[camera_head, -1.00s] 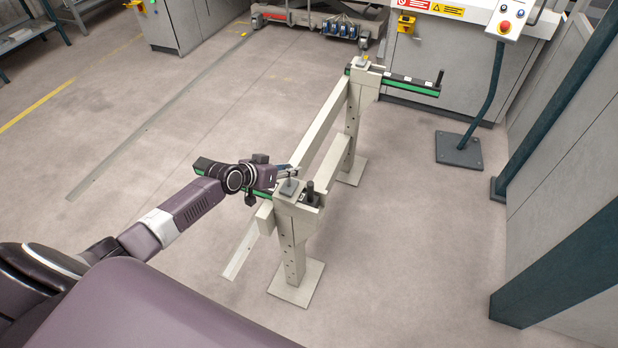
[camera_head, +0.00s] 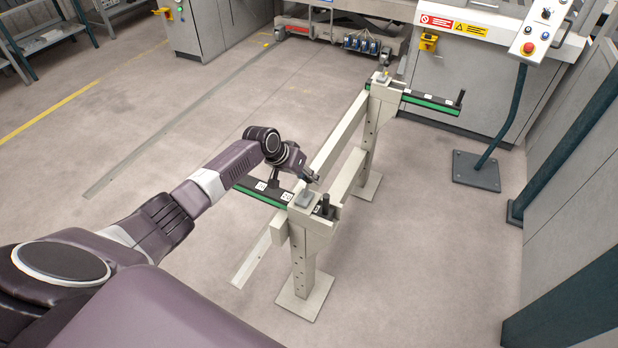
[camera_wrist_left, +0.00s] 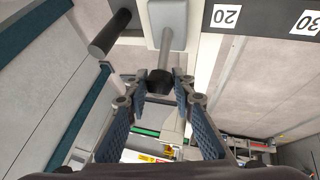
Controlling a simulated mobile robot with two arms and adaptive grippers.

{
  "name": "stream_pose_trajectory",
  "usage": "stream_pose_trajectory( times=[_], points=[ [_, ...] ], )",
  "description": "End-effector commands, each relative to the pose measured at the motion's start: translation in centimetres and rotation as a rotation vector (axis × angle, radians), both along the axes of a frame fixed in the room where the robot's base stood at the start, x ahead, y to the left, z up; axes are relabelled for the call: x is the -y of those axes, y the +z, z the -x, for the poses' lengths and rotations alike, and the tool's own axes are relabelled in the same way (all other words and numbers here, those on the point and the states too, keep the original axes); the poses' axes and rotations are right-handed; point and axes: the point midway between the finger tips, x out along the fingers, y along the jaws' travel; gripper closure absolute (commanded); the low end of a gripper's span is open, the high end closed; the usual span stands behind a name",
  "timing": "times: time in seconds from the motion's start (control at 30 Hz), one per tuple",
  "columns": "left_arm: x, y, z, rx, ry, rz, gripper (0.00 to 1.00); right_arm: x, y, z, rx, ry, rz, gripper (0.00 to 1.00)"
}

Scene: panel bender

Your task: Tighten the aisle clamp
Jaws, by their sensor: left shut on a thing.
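The clamp on the near post (camera_head: 303,252) has a grey block (camera_head: 306,199) on top. A lever rises from it, and a green-edged black scale bar (camera_head: 262,191) passes beneath. My left gripper (camera_head: 312,181) is at that clamp, reaching in from the left and above. In the left wrist view its fingers (camera_wrist_left: 158,90) are shut on the dark knob (camera_wrist_left: 160,80) at the end of the grey lever rod (camera_wrist_left: 166,52). A similar clamp (camera_head: 382,77) sits on the far post. My right gripper is not in view.
A pale beam (camera_head: 337,132) joins the two posts. A black upright pin (camera_head: 325,202) stands just right of the near clamp. A control panel (camera_head: 543,32) on a dark stand and grey cabinets are at the back right. Floor at the left is open.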

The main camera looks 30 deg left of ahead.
Motion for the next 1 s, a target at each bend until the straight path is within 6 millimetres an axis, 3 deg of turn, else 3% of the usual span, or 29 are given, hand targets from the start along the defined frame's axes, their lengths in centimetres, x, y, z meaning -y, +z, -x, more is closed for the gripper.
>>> stream_pose_trajectory(
  times=[0.17, 0.2, 0.37, 0.77, 1.0],
  points=[
    [0.0, 0.0, 0.0, 0.0, 0.0, -0.001, 1.0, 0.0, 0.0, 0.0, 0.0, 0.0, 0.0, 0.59],
    [0.0, 0.0, 0.0, 0.0, 0.0, -0.001, 0.76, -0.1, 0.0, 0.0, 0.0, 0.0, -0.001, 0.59],
    [0.0, -0.1, 0.0, 0.0, -0.001, 0.0, 0.59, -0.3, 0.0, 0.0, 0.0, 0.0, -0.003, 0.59],
    [-0.2, 0.5, 0.3, 0.0, -0.001, 0.0, 0.59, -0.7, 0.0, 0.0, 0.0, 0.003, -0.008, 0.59],
    [-1.1, 3.3, 1.9, 0.002, -0.001, -0.003, 0.59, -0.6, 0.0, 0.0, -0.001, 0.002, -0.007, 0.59]
  ],
)
